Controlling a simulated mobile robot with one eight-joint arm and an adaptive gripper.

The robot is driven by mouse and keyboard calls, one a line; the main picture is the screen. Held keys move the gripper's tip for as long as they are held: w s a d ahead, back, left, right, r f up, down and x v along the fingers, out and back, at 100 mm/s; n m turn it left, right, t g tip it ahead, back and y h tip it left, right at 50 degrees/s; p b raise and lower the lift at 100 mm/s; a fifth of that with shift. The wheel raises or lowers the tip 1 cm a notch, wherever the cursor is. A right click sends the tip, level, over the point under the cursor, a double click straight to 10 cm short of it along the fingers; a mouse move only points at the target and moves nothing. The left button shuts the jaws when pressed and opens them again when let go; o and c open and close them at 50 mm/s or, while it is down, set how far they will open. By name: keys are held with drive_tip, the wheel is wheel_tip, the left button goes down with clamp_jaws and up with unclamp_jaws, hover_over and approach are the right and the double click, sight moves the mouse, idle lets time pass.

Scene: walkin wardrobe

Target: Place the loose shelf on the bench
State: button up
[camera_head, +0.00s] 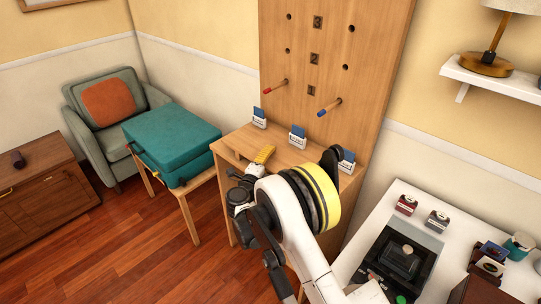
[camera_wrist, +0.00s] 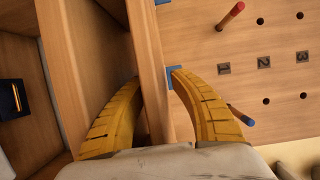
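A wooden unit stands against a tall pegboard (camera_head: 330,40); its top board (camera_head: 238,145) bears several small card holders. My gripper (camera_head: 262,158) is at the front edge of this board. In the wrist view, my yellow fingers (camera_wrist: 155,76) straddle a wooden board (camera_wrist: 152,45), one on each side. I cannot tell whether both fingers press on it, or whether this board is the loose shelf. The finger on the lower side is hidden in the head view. A low wooden bench-like stand (camera_head: 190,190) holds a teal case (camera_head: 172,140).
A red peg (camera_head: 276,87) and a blue peg (camera_head: 330,107) jut from the pegboard. A white table (camera_head: 385,210) with a dark tray and small items stands at right. A green armchair (camera_head: 100,140) and brown cabinet (camera_head: 40,190) are at left. The wooden floor between is clear.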

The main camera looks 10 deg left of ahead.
drive_tip(key=shift+s+r, duration=0.1)
drive_tip(key=shift+r, duration=0.1)
drive_tip(key=s+a+p, duration=0.2)
drive_tip(key=s+p, duration=0.2)
drive_tip(key=s, duration=0.7)
drive_tip(key=shift+s+r, duration=0.2)
drive_tip(key=shift+s, duration=0.1)
